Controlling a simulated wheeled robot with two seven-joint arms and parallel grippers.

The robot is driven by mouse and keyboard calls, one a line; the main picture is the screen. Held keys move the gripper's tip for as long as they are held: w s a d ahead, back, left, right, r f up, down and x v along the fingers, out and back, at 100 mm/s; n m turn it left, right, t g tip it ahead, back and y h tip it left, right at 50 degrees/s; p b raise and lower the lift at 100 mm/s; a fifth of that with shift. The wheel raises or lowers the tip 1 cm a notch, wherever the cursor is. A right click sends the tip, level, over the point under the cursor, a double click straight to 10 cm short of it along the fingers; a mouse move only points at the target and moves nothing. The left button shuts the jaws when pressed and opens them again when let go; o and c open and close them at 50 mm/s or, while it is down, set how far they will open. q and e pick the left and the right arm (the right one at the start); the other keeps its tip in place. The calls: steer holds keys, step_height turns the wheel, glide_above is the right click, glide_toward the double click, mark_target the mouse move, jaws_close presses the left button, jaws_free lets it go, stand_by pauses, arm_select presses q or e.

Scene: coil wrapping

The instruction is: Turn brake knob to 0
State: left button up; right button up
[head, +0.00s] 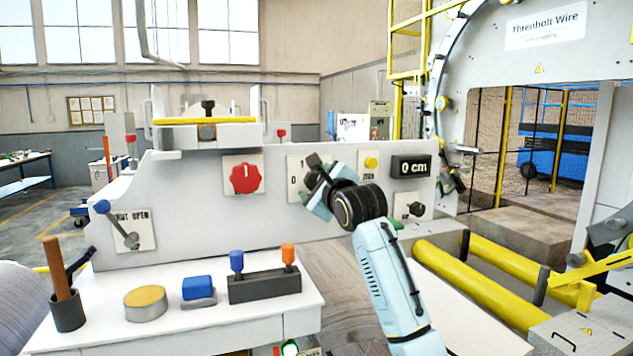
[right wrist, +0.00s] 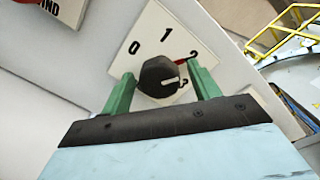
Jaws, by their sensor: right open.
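The brake knob (right wrist: 160,75) is a dark round knob on a white dial plate (right wrist: 140,40) marked 0, 1, 2 and what looks like 3. Its white pointer line aims right, toward the last, partly hidden mark. A red mark lies beside the 2. My right gripper (right wrist: 160,92) is open, with one green finger on each side of the knob; I cannot tell whether they touch it. In the head view, my right gripper (head: 318,178) is at the panel and covers much of the dial plate (head: 293,168). My left gripper is out of view.
A red knob (head: 245,179) is left of the dial, and a yellow button (head: 371,162) and a "0 cm" display (head: 410,167) are right of it. A blue-tipped lever (head: 118,224) is far left. A white shelf (head: 190,325) with tools stands in front.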

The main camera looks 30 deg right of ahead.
steer(key=c, duration=1)
steer(key=shift+o, duration=0.2)
steer(key=shift+n, duration=0.3)
steer(key=n, duration=0.4)
steer(key=shift+n, duration=0.3)
steer(key=n, duration=0.4)
steer(key=shift+g, duration=0.4)
steer(key=n, duration=0.7)
steer(key=shift+h, duration=0.4)
steer(key=n, duration=0.6)
steer(key=shift+a+n+h, duration=0.15)
steer(key=shift+n+h, duration=0.15)
